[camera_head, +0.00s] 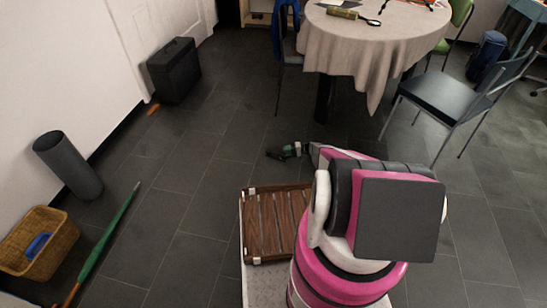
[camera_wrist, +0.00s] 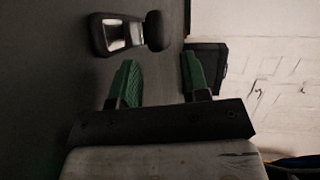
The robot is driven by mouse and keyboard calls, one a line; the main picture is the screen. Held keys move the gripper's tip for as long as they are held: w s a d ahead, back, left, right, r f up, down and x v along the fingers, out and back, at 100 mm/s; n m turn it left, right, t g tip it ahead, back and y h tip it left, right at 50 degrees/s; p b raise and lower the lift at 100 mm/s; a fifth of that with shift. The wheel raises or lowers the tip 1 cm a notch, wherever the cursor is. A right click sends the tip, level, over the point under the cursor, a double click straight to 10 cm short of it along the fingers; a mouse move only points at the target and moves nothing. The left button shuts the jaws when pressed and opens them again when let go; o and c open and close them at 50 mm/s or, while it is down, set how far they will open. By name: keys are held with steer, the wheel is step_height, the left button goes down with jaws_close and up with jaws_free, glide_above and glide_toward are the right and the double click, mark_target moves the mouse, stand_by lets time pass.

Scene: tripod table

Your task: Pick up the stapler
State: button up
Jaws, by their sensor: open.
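I cannot make out a stapler for certain in either view. A blue object (camera_head: 38,246) lies in the wicker basket (camera_head: 62,241) at the lower left of the head view; its kind is unclear. My gripper (camera_head: 272,154) has green fingers and reaches out over the floor in front of my base, far from the basket. In the wrist view my gripper (camera_wrist: 158,66) has its two fingers apart, with nothing between them.
A round table (camera_head: 385,45) with a cloth bears several small items. A blue chair (camera_head: 445,95) stands right. A black case (camera_head: 175,70), a dark cylinder (camera_head: 68,165) and a green umbrella (camera_head: 105,240) are left. Tiled floor between is clear.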

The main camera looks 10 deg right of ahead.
mark_target(280, 152)
steer(key=a, duration=0.2)
steer(key=a+f, duration=0.1)
steer(key=a, duration=0.1)
steer(key=shift+a, duration=0.35)
steer(key=shift+r, duration=0.1)
steer(key=c, duration=0.7)
